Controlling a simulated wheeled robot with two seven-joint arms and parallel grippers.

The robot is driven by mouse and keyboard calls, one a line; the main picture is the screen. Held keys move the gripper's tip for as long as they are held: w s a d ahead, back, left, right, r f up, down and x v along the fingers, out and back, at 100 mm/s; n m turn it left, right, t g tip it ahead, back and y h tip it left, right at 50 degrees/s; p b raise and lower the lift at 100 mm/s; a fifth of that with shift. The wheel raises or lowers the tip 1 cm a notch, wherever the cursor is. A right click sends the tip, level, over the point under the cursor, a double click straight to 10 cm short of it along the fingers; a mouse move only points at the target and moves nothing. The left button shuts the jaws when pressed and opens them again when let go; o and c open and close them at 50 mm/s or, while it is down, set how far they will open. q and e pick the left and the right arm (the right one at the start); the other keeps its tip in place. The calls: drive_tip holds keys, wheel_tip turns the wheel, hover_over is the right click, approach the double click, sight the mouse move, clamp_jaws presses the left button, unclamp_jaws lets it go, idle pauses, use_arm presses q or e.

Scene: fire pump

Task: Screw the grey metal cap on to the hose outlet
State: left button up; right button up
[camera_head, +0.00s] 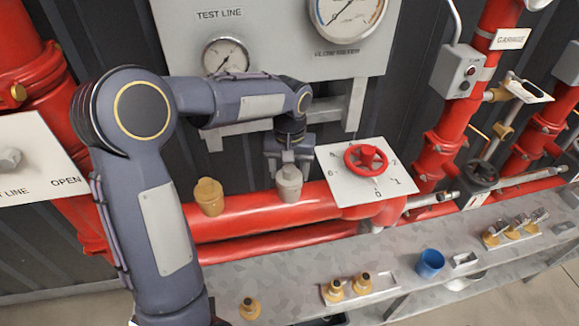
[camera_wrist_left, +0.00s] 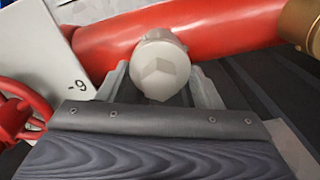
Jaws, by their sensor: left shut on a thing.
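The grey metal cap (camera_head: 289,185) is upright at the top of the thick red pipe (camera_head: 255,217). The hose outlet under it is hidden, so I cannot tell how far the cap sits on it. My left gripper (camera_head: 289,163) reaches in from behind and above and is shut on the cap. In the left wrist view the cap (camera_wrist_left: 160,66), with a raised faceted middle, lies between the two grey fingers (camera_wrist_left: 162,80). A brass fitting (camera_head: 208,196) stands on the same pipe to the left. My right gripper is not in view.
A white plate with a red handwheel (camera_head: 366,158) is close right of the cap. The gauge panel (camera_head: 275,55) is behind my arm. Below, a grey shelf (camera_head: 300,283) holds brass fittings (camera_head: 335,290) and a blue cup (camera_head: 430,263).

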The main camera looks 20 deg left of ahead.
sight(290, 168)
use_arm(q)
drive_tip(key=shift+m, duration=0.4)
drive_tip(key=o, duration=1.5)
drive_tip(key=shift+r, duration=0.15)
wheel_tip(290, 168, up, 5)
drive_tip(key=p, duration=0.4)
drive_tip(key=shift+r, duration=1.4)
drive_tip(key=s+r+t+h+b, duration=0.2)
drive_tip(key=s+t, duration=0.1)
drive_tip(key=s, duration=1)
drive_tip(key=s+d+f+t+h+b, duration=0.1)
drive_tip(key=s+f, duration=0.1)
drive_tip(key=s, duration=0.3)
drive_tip(key=s+d+f+m+t+b, duration=0.1)
drive_tip(key=s+f, duration=0.2)
drive_tip(key=s, duration=0.3)
drive_tip(key=shift+s+d+f+t+h, duration=0.15)
drive_tip(key=shift+d+f+t+h, duration=0.15)
drive_tip(key=shift+h, duration=0.1)
